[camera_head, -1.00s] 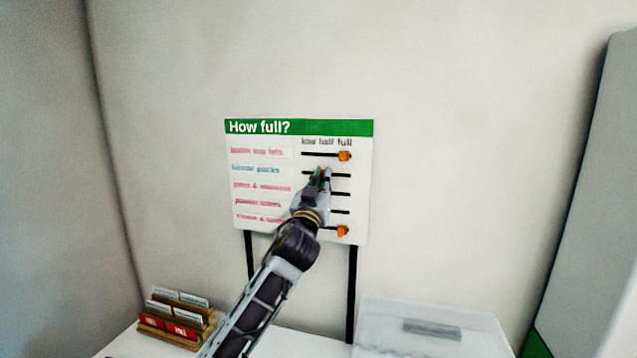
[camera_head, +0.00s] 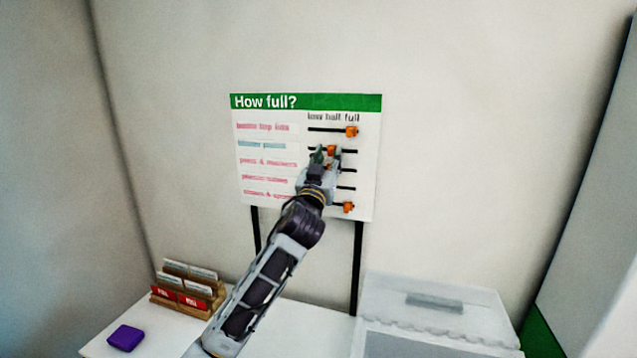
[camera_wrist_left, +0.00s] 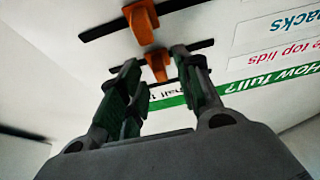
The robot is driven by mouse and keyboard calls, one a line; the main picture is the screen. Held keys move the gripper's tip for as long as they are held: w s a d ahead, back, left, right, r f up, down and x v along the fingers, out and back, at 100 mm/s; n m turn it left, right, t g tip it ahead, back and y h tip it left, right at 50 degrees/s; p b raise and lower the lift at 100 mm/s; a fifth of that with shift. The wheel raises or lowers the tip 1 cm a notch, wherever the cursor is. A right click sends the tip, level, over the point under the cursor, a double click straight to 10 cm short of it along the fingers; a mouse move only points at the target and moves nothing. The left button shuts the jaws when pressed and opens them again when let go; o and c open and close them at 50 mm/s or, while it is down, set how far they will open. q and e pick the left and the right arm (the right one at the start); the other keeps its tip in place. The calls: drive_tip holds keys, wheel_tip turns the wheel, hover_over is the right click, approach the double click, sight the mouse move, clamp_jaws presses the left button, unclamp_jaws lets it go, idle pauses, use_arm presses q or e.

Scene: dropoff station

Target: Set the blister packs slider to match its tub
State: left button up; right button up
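The "How full?" board (camera_head: 368,185) stands at the back, with label rows on the left and black slider tracks under "low half full" on the right. My left gripper (camera_head: 325,155) is in front of the second row, blister packs (camera_head: 262,145). In the left wrist view, upside down, my open fingers (camera_wrist_left: 160,85) are on either side of what looks like this knob (camera_wrist_left: 158,66); contact is unclear. My gripper hides part of the tracks. My right gripper is out of view.
The top-row knob (camera_head: 351,131) and bottom-row knob (camera_head: 348,207) are near the full end. Another knob (camera_wrist_left: 142,22) is close to my fingers. A card rack (camera_head: 178,307), a purple block (camera_head: 125,338) and a translucent bin (camera_head: 395,295) are below.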

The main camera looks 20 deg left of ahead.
use_arm(q)
drive_tip(key=v, duration=1.1)
idle(0.5)
drive_tip(key=shift+f, duration=0.1)
